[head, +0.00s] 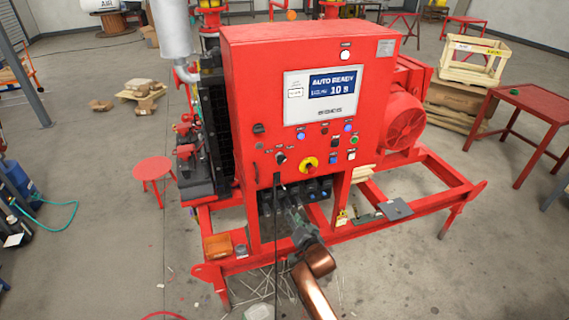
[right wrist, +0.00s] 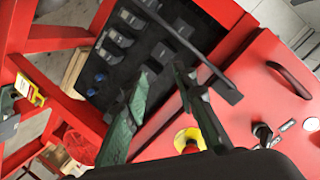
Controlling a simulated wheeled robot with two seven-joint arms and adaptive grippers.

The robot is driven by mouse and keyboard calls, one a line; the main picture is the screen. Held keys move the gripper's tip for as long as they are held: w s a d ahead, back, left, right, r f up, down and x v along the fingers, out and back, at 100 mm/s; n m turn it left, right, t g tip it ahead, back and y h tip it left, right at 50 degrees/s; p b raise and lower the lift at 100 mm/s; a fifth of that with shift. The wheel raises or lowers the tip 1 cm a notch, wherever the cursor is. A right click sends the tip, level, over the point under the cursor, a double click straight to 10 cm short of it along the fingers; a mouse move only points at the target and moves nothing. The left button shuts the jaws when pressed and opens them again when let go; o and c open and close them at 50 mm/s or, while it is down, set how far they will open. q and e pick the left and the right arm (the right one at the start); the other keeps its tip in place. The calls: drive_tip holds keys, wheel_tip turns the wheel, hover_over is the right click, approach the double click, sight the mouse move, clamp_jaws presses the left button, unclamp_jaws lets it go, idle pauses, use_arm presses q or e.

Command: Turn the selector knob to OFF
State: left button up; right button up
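The red control cabinet (head: 250,70) stands in the middle of the head view. A black selector knob (head: 281,158) is on its lower front, left of a red emergency stop button on a yellow plate (head: 308,164). In the right wrist view a black knob (right wrist: 263,132) with small labels shows at the right, beside the yellow plate (right wrist: 187,137). Its setting is too small to read. My right gripper (head: 291,203) is below the panel, apart from the knob. Its two green fingers (right wrist: 163,73) are spread and empty. My left gripper is not in view.
The display (head: 332,88) reads AUTO READY. Another black knob (head: 258,128) and several buttons sit around the selector. A black handle (right wrist: 290,79) stands out from the cabinet. The red skid frame (head: 380,225) spreads below. A red stool (head: 153,169) stands at left.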

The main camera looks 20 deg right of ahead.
sight(283, 162)
wheel_tip(283, 162, up, 21)
drive_tip(key=a+m+t+p, duration=0.1)
drive_tip(key=m+t, duration=0.1)
drive_tip(key=t, duration=0.1)
drive_tip(key=w, duration=0.5)
drive_tip(key=shift+w+a+r+p, duration=0.15)
drive_tip(key=shift+w+a+p, duration=0.15)
drive_tip(key=shift+w+a, duration=0.05)
drive_tip(key=shift+w, duration=0.6)
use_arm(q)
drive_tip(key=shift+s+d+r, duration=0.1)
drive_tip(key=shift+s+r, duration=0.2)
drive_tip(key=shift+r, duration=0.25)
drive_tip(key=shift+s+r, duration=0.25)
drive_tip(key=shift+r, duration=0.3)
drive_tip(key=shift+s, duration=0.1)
use_arm(e)
drive_tip(key=shift+c, duration=0.4)
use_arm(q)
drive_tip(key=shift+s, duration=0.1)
use_arm(e)
clamp_jaws()
